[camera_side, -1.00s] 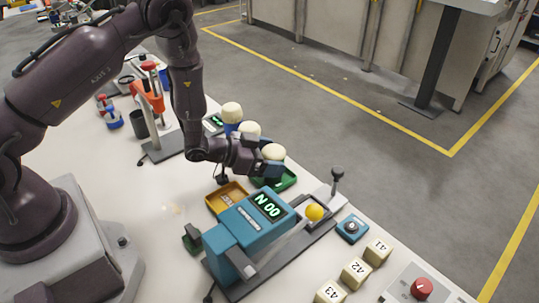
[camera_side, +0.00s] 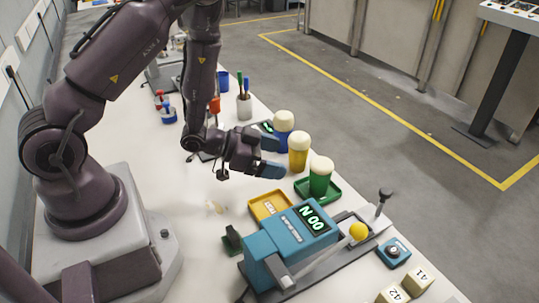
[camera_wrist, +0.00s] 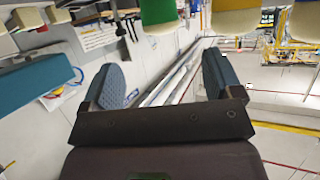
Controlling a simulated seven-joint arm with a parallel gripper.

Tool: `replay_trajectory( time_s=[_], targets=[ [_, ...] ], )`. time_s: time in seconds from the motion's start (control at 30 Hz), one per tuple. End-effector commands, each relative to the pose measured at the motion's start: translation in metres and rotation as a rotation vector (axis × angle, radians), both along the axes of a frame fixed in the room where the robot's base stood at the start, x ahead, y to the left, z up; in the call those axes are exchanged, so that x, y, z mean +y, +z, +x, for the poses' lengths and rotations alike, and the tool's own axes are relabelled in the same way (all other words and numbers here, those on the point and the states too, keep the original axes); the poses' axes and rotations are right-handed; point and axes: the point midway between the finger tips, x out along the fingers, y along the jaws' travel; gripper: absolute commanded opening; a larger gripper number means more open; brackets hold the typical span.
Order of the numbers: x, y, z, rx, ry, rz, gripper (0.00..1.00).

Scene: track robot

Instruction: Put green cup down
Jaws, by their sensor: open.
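The green cup (camera_side: 320,180), with a cream top, stands upright on the green tray (camera_side: 331,194). My gripper (camera_side: 272,157) is open and empty, to the left of the green cup and apart from it, near the yellow cup (camera_side: 298,157). In the wrist view, both fingers of my gripper (camera_wrist: 163,82) are spread wide with nothing between them. The green cup (camera_wrist: 158,12) shows in part at the top edge of that view, beyond the fingers.
The blue cup (camera_side: 284,130) stands behind the yellow cup. A teal device with a display reading N 00 (camera_side: 290,240) and a yellow tray (camera_side: 268,204) lie in front. A yellow ball (camera_side: 358,231) and numbered blocks (camera_side: 417,279) are at right.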

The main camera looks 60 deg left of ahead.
Motion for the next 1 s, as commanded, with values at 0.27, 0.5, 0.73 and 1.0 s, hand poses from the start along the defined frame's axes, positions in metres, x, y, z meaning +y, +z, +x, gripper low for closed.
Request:
replay_trajectory(
  time_s=[0.27,0.5,0.73,1.0],
  targets=[
    [0.01,0.029,0.01,0.024,0.045,0.09,0.85],
    [0.028,0.106,0.024,0.158,0.225,0.251,0.85],
    [0.026,0.182,-0.019,0.337,0.38,0.257,0.85],
    [-0.005,0.238,-0.112,0.564,0.413,0.17,0.85]
  ],
)
